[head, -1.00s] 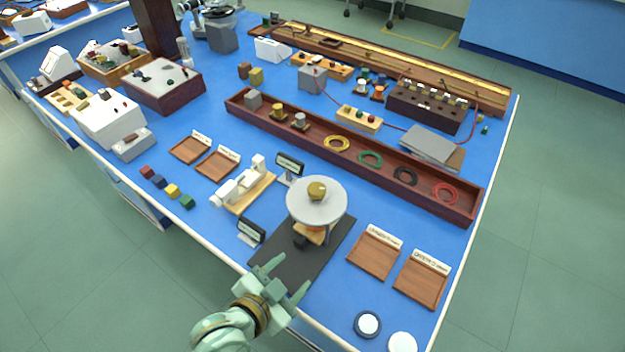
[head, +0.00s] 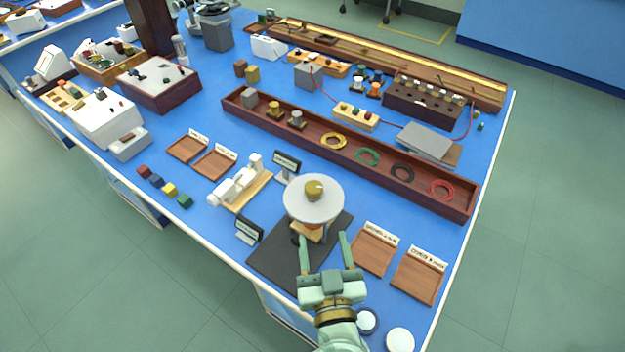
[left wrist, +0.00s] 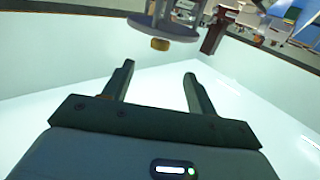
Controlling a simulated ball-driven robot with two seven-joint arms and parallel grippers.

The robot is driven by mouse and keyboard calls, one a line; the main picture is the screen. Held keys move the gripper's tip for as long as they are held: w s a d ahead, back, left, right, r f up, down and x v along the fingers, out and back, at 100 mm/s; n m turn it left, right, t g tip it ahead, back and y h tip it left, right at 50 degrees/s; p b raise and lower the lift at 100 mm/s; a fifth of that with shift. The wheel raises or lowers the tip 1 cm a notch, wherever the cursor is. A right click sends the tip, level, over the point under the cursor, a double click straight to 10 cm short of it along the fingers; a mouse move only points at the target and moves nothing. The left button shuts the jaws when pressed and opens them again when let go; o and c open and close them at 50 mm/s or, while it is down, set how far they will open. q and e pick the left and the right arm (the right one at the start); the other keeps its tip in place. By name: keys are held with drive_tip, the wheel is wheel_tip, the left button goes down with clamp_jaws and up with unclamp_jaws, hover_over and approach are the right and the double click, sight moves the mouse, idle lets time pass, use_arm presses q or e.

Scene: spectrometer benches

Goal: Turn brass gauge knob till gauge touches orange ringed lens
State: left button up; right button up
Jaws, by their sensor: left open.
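The gauge is a pale grey disc (head: 314,207) on legs, with a brass knob (head: 314,188) on its top. It stands on a dark mat (head: 278,254) near the front of the bench. Something orange shows under the disc, likely the ringed lens, but it is mostly hidden, so I cannot tell whether the gauge touches it. My left gripper (head: 323,239) is open and empty, its fingers pointing at the gauge from the front, apart from the knob. The left wrist view shows both fingers (left wrist: 158,72) spread, with a brass-coloured knob (left wrist: 160,44) beyond them. My right gripper is not in view.
Two labelled wooden trays (head: 418,275) lie right of the mat. Small display stands (head: 249,229) are left of the gauge and behind it. A white instrument (head: 240,185) is farther left. A long brown tray (head: 300,142) crosses behind. Round white-topped pieces (head: 400,340) are near the front right.

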sight(312, 181)
use_arm(q)
drive_tip(key=w+b, duration=0.1)
drive_tip(key=w, duration=0.4)
drive_tip(key=w+a+b, duration=0.1)
drive_tip(key=w, duration=0.4)
drive_tip(key=w+a+b, duration=0.1)
drive_tip(key=w, duration=0.4)
drive_tip(key=shift+w+a, duration=0.1)
drive_tip(key=shift+w, duration=0.25)
